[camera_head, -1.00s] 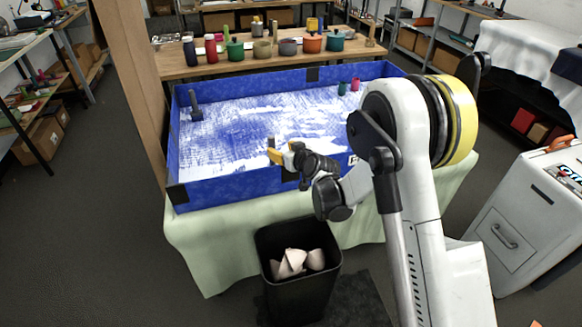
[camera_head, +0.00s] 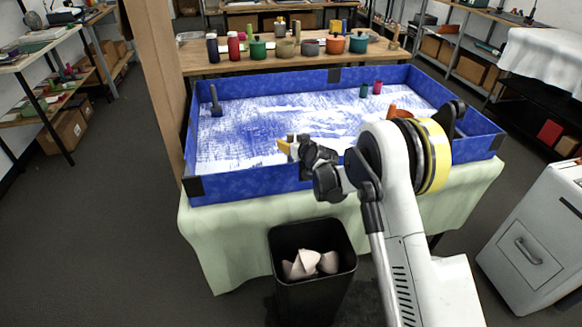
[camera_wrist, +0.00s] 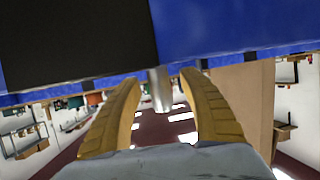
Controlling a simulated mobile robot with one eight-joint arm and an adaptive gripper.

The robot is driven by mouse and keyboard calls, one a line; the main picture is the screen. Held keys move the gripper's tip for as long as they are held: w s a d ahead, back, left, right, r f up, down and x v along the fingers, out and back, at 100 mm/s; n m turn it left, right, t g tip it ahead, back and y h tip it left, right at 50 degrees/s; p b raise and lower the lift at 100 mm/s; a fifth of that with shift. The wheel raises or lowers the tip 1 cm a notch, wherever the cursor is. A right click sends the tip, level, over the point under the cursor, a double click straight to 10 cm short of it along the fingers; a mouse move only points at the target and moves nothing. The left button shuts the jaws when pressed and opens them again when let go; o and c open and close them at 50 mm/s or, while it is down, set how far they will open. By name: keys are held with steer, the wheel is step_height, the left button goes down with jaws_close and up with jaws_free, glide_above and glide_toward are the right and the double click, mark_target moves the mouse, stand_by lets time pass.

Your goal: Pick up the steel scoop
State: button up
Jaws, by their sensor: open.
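A dark grey upright thing (camera_head: 215,100), probably the steel scoop's handle, stands at the far left inside the blue-walled tray (camera_head: 250,184). Its lower end is too small to make out. In the wrist view, which is upside down, a grey metal cylinder (camera_wrist: 160,90) shows between the fingers, some way beyond them; it is likely the same thing. My gripper (camera_head: 287,147) has yellow fingers and is open and empty near the middle of the tray's front wall. Its spread fingers (camera_wrist: 162,110) also show in the wrist view, with nothing between them up close.
An orange thing (camera_head: 400,112) and two small jars (camera_head: 370,89) are at the tray's right and back. A black bin (camera_head: 315,290) stands in front. A wooden post (camera_head: 155,90) rises by the left wall. Pots line the bench (camera_head: 210,66) behind.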

jaws_close()
steer(key=shift+r, duration=0.15)
